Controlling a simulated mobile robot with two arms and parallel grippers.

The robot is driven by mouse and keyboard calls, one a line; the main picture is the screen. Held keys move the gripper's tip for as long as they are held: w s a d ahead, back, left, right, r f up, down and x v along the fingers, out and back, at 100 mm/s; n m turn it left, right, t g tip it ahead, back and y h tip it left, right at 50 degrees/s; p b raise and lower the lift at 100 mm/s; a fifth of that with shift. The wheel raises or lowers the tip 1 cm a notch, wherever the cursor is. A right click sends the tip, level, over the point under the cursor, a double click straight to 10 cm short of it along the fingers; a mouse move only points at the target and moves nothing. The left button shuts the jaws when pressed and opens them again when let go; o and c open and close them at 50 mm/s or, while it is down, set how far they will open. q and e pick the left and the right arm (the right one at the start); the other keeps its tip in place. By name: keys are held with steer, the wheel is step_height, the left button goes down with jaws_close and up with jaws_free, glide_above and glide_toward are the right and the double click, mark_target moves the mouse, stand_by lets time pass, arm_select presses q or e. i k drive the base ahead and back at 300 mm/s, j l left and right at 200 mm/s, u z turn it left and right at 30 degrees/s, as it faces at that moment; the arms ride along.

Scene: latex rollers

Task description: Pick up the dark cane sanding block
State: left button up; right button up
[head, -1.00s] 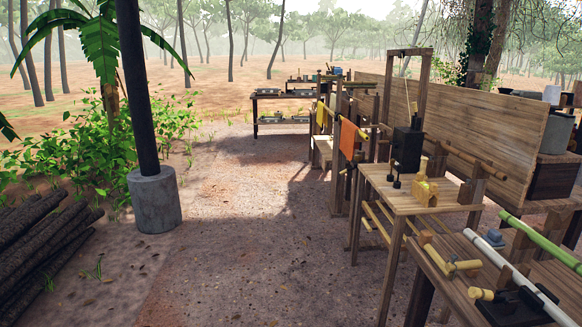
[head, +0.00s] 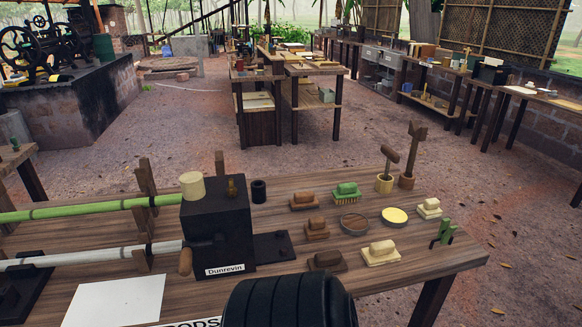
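Several small blocks with raised grips lie on the right part of the near wooden table (head: 440,262). The darkest is a dark brown block (head: 327,262) near the front edge; it looks like the dark sanding block, but its material cannot be told. A mid-brown block (head: 316,230) lies just behind it, and another brown block (head: 304,202) lies farther back. A green block (head: 346,192) and two cream blocks, one at the front (head: 382,253) and one at the right (head: 428,209), lie nearby. Neither of my grippers shows.
A black box labelled "Dunrevin" (head: 218,235) stands left of the blocks. A black ribbed shape (head: 290,302) fills the bottom middle. Open ground lies beyond the table.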

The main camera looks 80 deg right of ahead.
mark_target(333, 261)
steer(key=z, duration=2.9)
steer(key=i+l, duration=0.05)
steer(key=l, duration=0.05)
